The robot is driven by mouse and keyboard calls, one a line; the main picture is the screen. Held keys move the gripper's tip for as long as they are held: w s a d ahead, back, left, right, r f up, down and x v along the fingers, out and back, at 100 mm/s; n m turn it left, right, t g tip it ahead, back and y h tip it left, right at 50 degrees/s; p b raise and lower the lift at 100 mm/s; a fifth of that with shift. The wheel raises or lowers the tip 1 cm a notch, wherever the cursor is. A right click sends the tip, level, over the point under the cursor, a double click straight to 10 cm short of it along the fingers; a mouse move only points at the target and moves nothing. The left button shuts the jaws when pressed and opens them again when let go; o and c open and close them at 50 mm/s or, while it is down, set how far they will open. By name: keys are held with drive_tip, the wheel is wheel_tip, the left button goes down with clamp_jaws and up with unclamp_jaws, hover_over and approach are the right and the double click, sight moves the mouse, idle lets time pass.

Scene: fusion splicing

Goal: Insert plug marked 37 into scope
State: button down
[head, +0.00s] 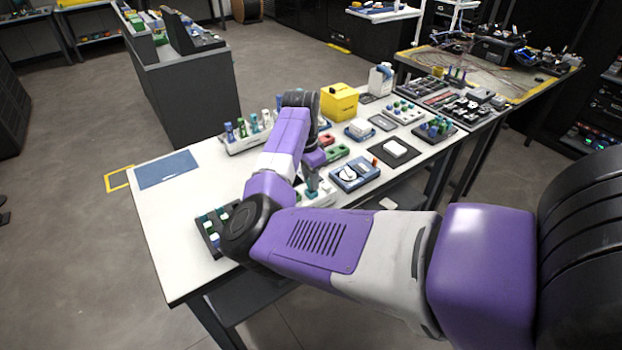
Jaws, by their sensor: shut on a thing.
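My gripper (312,172) points down over the white table, beyond my bent forearm, which hides part of it. It is shut on a small grey-green plug (311,182), just above or at a white rack (322,197); I cannot tell whether they touch. The number on the plug is too small to read. A blue device with white round parts (355,172) lies just right of the gripper. I cannot tell whether it is the scope.
A rack of several plugs (250,135) stands behind my forearm. A dark tray (207,236) is at the near left. A yellow box (339,102) and a white bottle (380,79) stand farther back. A blue mat (167,169) lies on the clear left end.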

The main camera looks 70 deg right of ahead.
drive_tip(key=shift+f, duration=0.7)
idle(0.7)
drive_tip(key=c, duration=1.2)
unclamp_jaws()
drive_tip(key=shift+r, duration=0.1)
drive_tip(key=shift+r+p, duration=2.5)
drive_tip(key=shift+r, duration=0.45)
